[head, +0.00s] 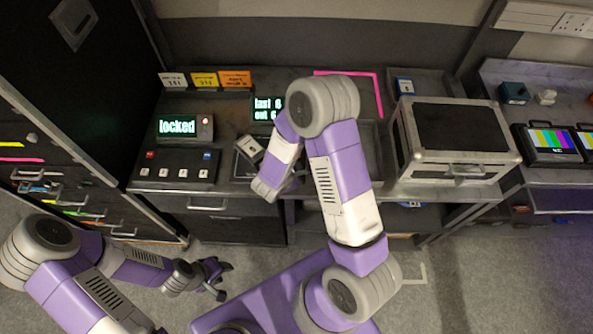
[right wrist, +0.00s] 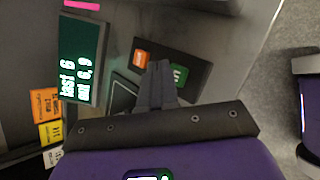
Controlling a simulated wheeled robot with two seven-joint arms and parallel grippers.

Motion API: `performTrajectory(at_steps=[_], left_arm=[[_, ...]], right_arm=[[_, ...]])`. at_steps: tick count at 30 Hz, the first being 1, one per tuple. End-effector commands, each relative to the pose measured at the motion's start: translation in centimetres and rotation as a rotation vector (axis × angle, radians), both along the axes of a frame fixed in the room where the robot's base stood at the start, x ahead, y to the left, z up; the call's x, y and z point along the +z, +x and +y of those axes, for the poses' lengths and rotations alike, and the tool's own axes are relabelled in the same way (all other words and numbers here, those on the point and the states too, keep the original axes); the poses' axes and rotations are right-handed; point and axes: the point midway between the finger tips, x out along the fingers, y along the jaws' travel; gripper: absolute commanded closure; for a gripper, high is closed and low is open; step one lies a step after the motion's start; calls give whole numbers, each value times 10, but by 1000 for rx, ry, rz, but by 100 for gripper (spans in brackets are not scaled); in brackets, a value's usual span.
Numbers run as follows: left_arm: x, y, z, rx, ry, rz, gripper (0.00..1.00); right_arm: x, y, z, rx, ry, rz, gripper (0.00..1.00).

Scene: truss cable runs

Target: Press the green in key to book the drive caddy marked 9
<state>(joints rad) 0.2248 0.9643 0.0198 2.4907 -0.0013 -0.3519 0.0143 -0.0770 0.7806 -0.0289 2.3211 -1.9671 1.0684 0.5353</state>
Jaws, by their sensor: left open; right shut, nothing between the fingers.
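The green key (right wrist: 179,74) shows in the right wrist view on a dark pad (right wrist: 198,62), beside an orange key (right wrist: 140,58). My right gripper (right wrist: 160,68) is shut and empty; its fingertips partly cover the green key, and I cannot tell whether they touch it. In the head view my right arm hides the pad. A display (right wrist: 82,58) reads "last 6, out 6,9"; it also shows in the head view (head: 267,108). My left gripper (head: 216,278) is open and empty, low over the floor by the cabinet. I cannot make out a caddy marked 9.
A screen (head: 178,127) reading "locked" stands left of the display, above a button panel (head: 178,167). White, yellow and orange cards (head: 204,79) stand behind. A silver-edged case (head: 458,140) sits on the bench to the right. A tall dark cabinet (head: 70,100) stands at far left.

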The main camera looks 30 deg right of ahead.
Motion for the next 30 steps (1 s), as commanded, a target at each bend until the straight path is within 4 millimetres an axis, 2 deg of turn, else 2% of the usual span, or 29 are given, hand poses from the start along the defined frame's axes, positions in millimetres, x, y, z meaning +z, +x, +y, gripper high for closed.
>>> performTrajectory(at_steps=[22, 30], left_arm=[[-1, 0, 0, 0, 0, 0, 57], [-13, 0, 0, 0, 0, 0, 57]], right_arm=[[-1, 0, 0, 0, 0, 0, 100], [-8, 0, 0, 1, 0, -1, 100]])
